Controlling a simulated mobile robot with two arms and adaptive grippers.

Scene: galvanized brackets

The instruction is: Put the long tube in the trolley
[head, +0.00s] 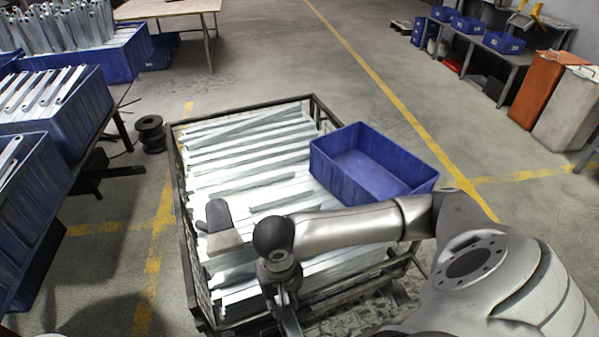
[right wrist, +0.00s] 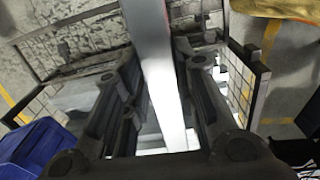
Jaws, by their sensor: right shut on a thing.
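The trolley (head: 178,178) is a dark-framed wire cage filled with long pale metal pieces. In the head view my right arm reaches in from the right, with my right gripper (head: 285,305) over the trolley's near end. In the right wrist view my right gripper (right wrist: 163,105) is shut on the long tube (right wrist: 158,75), a pale straight bar running between the fingers. The tube's far end runs out of the top of that view. My left gripper is not in view.
A blue bin (head: 362,180), empty inside, sits on the trolley's right side. Blue crates of metal brackets (head: 40,100) stand at the left. A dark spool (head: 150,133) is on the floor. A shelf (head: 490,55) and orange container (head: 537,90) are at the right. The floor beyond the trolley is clear.

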